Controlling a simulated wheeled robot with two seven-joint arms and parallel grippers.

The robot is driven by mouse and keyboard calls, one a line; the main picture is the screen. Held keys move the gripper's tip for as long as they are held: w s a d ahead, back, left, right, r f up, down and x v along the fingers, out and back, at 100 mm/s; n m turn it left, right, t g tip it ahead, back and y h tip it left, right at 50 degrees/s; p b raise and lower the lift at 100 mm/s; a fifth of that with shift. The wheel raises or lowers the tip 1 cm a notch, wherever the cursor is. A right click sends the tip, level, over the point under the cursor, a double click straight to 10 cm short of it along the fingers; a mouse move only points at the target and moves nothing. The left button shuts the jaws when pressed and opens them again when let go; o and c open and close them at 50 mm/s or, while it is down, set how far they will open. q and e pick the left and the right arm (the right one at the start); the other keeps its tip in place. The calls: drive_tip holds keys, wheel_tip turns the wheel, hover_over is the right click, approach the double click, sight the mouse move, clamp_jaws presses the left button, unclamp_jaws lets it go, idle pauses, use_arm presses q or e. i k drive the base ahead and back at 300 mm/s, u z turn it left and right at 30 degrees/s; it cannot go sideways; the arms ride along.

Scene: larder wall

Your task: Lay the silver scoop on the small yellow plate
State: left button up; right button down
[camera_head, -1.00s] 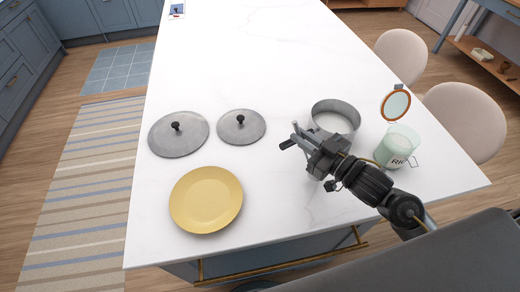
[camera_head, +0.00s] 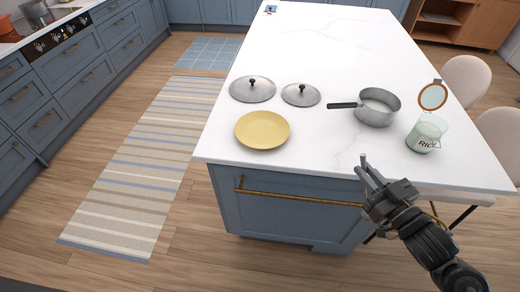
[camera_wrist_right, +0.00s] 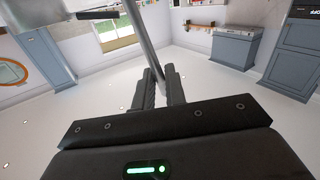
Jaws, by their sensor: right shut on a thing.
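My right gripper (camera_head: 372,178) is at the front edge of the white worktop in the head view, below the saucepan. In the right wrist view its fingers (camera_wrist_right: 163,88) are shut on a slim silver rod, which I take for the handle of the silver scoop (camera_wrist_right: 144,40). The rod runs up out of the frame, so the scoop's bowl is hidden. The small yellow plate (camera_head: 262,130) lies empty on the worktop near its front left corner, well to the left of the gripper. My left gripper is not in view.
Two grey lids (camera_head: 252,91) (camera_head: 301,97) lie behind the plate. An open rice jar (camera_head: 426,135) stands at the right. The worktop (camera_head: 325,140) is clear between plate and saucepan.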

sight(252, 131)
drive_tip(key=z, duration=1.75)
drive_tip(key=i, duration=0.5)
drive_tip(key=u, duration=3.5)
